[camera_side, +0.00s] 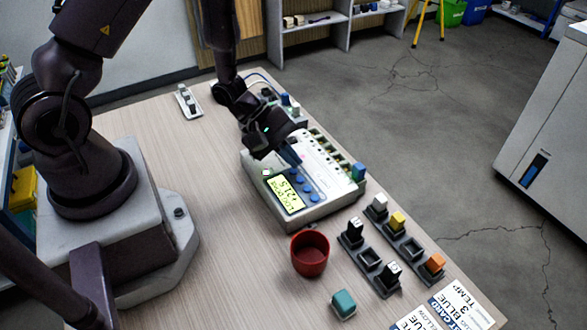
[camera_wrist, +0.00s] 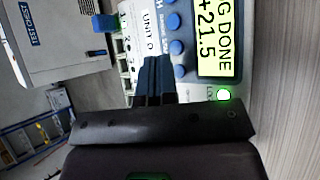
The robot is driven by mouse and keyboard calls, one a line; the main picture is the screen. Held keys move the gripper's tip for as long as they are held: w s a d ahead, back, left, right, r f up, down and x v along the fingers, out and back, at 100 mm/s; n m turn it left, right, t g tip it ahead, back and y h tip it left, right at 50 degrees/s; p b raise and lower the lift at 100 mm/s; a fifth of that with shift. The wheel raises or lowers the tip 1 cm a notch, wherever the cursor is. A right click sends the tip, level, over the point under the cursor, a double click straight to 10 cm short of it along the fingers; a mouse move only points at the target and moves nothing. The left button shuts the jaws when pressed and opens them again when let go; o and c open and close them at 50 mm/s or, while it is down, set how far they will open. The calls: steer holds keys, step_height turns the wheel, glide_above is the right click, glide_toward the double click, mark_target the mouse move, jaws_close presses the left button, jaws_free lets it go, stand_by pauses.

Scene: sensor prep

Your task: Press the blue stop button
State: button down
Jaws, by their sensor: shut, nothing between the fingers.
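A white instrument (camera_side: 325,170) stands on the table, with a lit yellow-green display (camera_side: 285,194) that reads "LOG DONE" and "+21.5" in the wrist view (camera_wrist: 216,40). A row of round blue buttons (camera_side: 306,188) runs beside the display, and several also show in the wrist view (camera_wrist: 176,47). I cannot read which one is the stop button. My gripper (camera_side: 291,157) is shut and empty, pointing down over the instrument at one end of the button row. In the wrist view its dark fingertips (camera_wrist: 158,62) hide part of the panel. I cannot tell whether they touch it.
A green lamp (camera_wrist: 224,95) glows beside the display. A red cup (camera_side: 310,253) and a teal block (camera_side: 343,304) stand near the instrument. Dark racks (camera_side: 370,258) with colored blocks lie to the right. The table's left part (camera_side: 190,160) is mostly clear.

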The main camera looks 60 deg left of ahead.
mark_target(291, 172)
steer(key=shift+f, duration=0.4)
steer(key=shift+f, duration=0.35)
stand_by(0.7)
steer(key=shift+r, duration=0.8)
steer(key=shift+r, duration=2.5)
